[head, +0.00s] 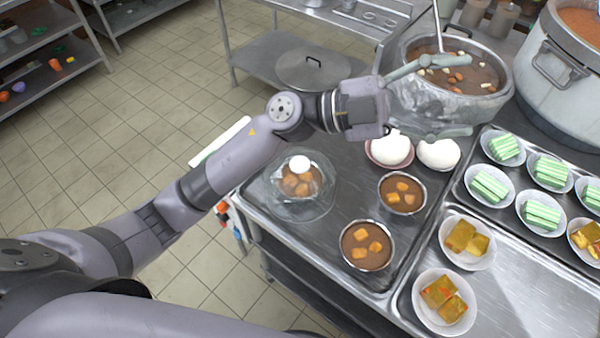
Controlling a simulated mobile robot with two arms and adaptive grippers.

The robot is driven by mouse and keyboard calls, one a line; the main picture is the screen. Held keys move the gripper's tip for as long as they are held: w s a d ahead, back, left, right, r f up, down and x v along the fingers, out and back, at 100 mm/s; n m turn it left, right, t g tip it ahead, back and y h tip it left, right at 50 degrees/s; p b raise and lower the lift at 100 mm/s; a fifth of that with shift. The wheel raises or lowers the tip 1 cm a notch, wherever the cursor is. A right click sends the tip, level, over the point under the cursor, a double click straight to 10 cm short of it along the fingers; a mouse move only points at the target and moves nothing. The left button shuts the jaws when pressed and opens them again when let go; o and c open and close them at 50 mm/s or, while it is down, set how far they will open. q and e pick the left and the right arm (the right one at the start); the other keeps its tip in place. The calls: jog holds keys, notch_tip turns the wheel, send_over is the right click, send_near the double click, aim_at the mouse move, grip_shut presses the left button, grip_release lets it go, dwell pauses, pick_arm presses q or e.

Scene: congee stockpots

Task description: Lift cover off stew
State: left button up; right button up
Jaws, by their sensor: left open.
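A clear cover with a round white knob (299,164) sits over a bowl of stew (297,184) at the left of the metal counter. Brown chunks show through the cover. My left gripper (468,96) is open and appears empty. It is to the upper right of the covered stew, in front of the big stew pot in the picture, with its fingers pointing right. My left forearm passes above and behind the covered stew. My right gripper is not in view.
Two uncovered stew bowls (402,193) (367,245) and two white mounds in bowls (391,149) (438,154) stand nearby. A large stew pot (432,108) with a ladle is behind. Trays of plated cakes (543,213) fill the right. A metal lid (312,68) lies on a back shelf.

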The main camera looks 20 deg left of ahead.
pick_arm(q)
notch_tip(320, 180, down, 6)
jog(key=s+d+m+g+y, duration=0.1)
jog(key=s+m+g+y, duration=0.1)
jog(key=m+g+y, duration=0.25)
jog(key=n+t+y+p, duration=0.2)
jog(key=n+y+p, duration=0.3)
jog(key=y, duration=1.2)
send_over(300, 163)
jog(key=b, duration=0.1)
jog(key=shift+n, duration=0.35)
notch_tip(300, 163, down, 20)
jog(key=shift+a+r, duration=0.1)
jog(key=shift+r, duration=0.15)
notch_tip(300, 163, down, 4)
jog(key=shift+s+f+p, duration=0.1)
jog(key=shift+p, duration=1.1)
jog(key=shift+f, duration=0.55)
grip_shut()
